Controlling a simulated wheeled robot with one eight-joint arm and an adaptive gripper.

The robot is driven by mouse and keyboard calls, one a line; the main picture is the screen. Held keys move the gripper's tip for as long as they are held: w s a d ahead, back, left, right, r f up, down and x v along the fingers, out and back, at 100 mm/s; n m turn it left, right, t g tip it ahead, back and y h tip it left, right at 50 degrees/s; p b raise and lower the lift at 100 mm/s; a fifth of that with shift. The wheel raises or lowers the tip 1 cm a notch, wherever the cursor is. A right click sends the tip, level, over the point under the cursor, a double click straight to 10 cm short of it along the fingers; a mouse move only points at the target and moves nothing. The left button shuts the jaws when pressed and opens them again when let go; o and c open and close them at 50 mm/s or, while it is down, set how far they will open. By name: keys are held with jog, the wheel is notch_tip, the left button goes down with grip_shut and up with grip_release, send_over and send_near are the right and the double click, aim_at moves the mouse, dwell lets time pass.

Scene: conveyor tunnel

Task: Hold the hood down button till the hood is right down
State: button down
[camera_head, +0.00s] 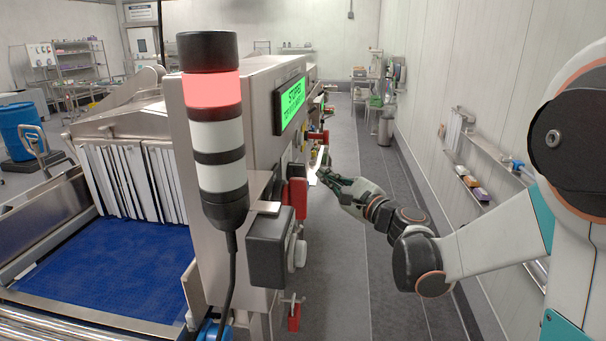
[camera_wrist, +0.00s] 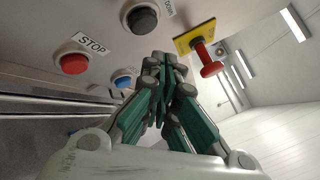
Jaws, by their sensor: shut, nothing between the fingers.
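My gripper (camera_wrist: 163,56) is shut and empty. In the wrist view its fingertips are just below the black button (camera_wrist: 142,17). The sign beside it is cut off and seems to read DOWN. I cannot tell whether the tips touch the panel. In the head view my gripper (camera_head: 322,172) reaches to the side of the steel machine, whose control face is seen edge-on. The black button cannot be made out there. A steel cover (camera_head: 115,122) sits above a strip curtain (camera_head: 135,180); I cannot tell whether this is the hood.
A red STOP button (camera_wrist: 73,62), a blue button (camera_wrist: 124,78) and a red knob on a yellow plate (camera_wrist: 187,41) are close around my gripper. A stack light (camera_head: 217,135) is lit red on top. The green display (camera_head: 291,104) reads STOPPED. The aisle floor (camera_head: 345,270) is clear.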

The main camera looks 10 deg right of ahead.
jog(key=shift+s+d, duration=0.25)
jog(key=shift+d, duration=0.5)
jog(key=shift+s+d, duration=0.25)
jog(key=shift+d, duration=0.45)
jog(key=s+a+f+n+g+h, duration=0.2)
jog(key=s+a+n+g, duration=0.5)
jog(key=s+n, duration=0.4)
jog(key=s+d+f+n+g+h+b, duration=0.1)
jog(key=s+d+f+n+h+b, duration=0.1)
jog(key=s+f, duration=0.4)
jog(key=s+d+f+n+g+h+b, duration=0.1)
jog(key=s+f+n, duration=0.6)
jog(key=s, duration=0.8)
jog(key=d+h+b, duration=0.1)
jog(key=h+b, duration=0.1)
jog(key=h, duration=0.1)
jog(key=shift+s+d+f+n+g, duration=0.2)
jog(key=shift+d+f+n+g, duration=0.05)
jog(key=shift+d+n+g, duration=0.05)
